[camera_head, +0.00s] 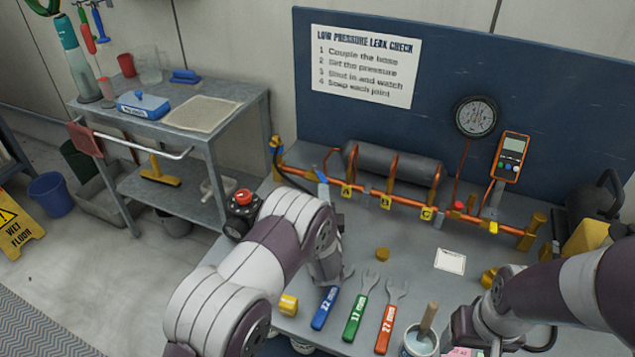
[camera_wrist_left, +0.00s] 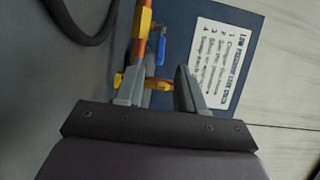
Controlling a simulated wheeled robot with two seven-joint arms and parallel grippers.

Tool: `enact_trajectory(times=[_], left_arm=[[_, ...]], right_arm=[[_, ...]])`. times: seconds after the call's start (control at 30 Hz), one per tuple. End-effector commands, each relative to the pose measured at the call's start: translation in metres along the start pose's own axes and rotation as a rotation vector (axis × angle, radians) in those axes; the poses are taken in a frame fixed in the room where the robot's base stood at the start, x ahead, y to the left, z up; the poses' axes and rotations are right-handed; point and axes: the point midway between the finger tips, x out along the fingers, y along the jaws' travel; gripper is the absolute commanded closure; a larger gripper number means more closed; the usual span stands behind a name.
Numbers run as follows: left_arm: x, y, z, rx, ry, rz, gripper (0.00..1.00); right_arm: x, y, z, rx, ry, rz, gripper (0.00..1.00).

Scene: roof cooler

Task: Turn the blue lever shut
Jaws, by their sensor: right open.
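The blue lever (camera_head: 321,175) is on the copper pipe run near its left end. It also shows in the left wrist view (camera_wrist_left: 160,50), in the gap between my fingers and just beyond their tips. Whether a finger touches the lever cannot be told. My right gripper (camera_head: 503,345) is open at the lower right, partly cut off by the frame.
The pipe run carries yellow tags (camera_head: 385,201) and a grey cylinder (camera_head: 390,163). A gauge (camera_head: 476,117) hangs on the blue panel. Blue (camera_head: 325,308), green (camera_head: 355,318) and orange (camera_head: 386,328) wrenches and a brush cup (camera_head: 420,342) lie in front. A black hose (camera_wrist_left: 88,30) is beside the pipe.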

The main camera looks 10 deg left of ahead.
Motion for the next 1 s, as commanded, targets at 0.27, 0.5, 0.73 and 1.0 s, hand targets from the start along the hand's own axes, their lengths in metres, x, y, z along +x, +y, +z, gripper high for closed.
enact_trajectory(times=[0.27, 0.5, 0.73, 1.0], left_arm=[[0.056, 0.0, 0.001, 0.001, 0.0, -0.001, 0.62], [0.065, 0.0, 0.0, 0.001, 0.002, 0.0, 0.62], [0.065, 0.0, 0.0, 0.001, 0.001, 0.0, 0.94], [0.065, 0.0, 0.004, 0.002, 0.03, -0.002, 1.0]], right_arm=[[-0.001, 0.0, 0.0, 0.0, 0.0, 0.0, 0.3], [-0.001, 0.0, 0.0, 0.0, 0.0, 0.0, 0.3], [-0.001, 0.0, 0.0, 0.0, 0.0, 0.0, 0.3], [-0.001, 0.0, 0.0, 0.0, 0.0, 0.0, 0.3]])
